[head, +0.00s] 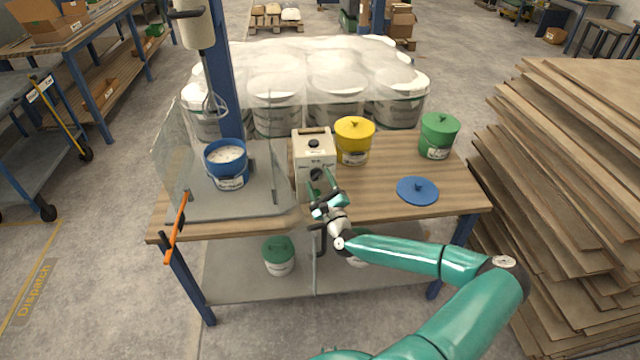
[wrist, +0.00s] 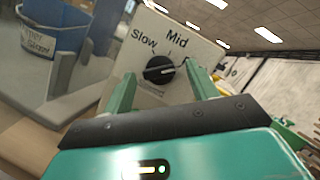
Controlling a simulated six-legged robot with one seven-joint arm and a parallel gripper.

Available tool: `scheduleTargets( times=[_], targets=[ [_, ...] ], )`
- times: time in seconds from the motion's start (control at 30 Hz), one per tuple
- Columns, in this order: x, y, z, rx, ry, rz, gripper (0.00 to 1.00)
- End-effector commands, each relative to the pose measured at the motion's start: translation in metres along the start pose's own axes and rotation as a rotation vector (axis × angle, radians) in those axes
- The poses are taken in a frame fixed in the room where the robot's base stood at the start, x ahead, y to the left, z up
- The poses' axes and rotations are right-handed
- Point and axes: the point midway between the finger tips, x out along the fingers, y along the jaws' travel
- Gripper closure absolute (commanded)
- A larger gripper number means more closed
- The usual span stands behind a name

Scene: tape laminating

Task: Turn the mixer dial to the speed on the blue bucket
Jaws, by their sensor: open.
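The mixer dial (wrist: 159,69) is a black knob on the front of a cream control box (head: 313,150). In the wrist view the words Slow and Mid show above it, and its white pointer line points right, past Mid. My gripper (wrist: 160,88) is open, with one green finger on each side of the dial; I cannot tell whether they touch it. In the head view my gripper (head: 322,190) is in front of the box. The blue bucket (head: 227,168) stands under the mixer whisk with pale contents. Its label shows in the wrist view (wrist: 40,42), but I cannot read it surely.
Clear guard panels (head: 172,155) stand around the blue bucket, with an orange handle (head: 177,230). A yellow bucket (head: 354,140), a green bucket (head: 438,136) and a blue lid (head: 417,190) are on the bench's right. Stacked boards (head: 570,190) stand at the right.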

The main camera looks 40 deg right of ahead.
Motion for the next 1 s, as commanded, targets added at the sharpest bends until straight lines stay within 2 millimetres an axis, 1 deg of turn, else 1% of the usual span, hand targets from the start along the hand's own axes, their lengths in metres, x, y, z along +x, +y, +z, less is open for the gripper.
scheduleTargets(
  times=[0.17, 0.27, 0.3, 0.4, 0.73, 0.87, 1.0],
  targets=[
    [-0.0002, 0.0001, 0.0, 0.0, 0.0, 0.0, 0.42],
    [-0.0004, 0.0001, -0.0001, 0.0, 0.0, 0.0, 0.59],
    [-0.0004, 0.0001, 0.0, 0.0, 0.0, 0.0, 0.67],
    [-0.0005, 0.0001, -0.0001, 0.0, 0.0, 0.0, 0.87],
    [-0.0006, -0.0004, -0.0001, -0.031, 0.0, 0.013, 0.86],
    [-0.0005, -0.0012, 0.0001, -0.078, 0.0, 0.033, 0.86],
    [-0.0005, -0.0025, 0.0002, -0.16, -0.001, 0.066, 0.86]
  ],
)
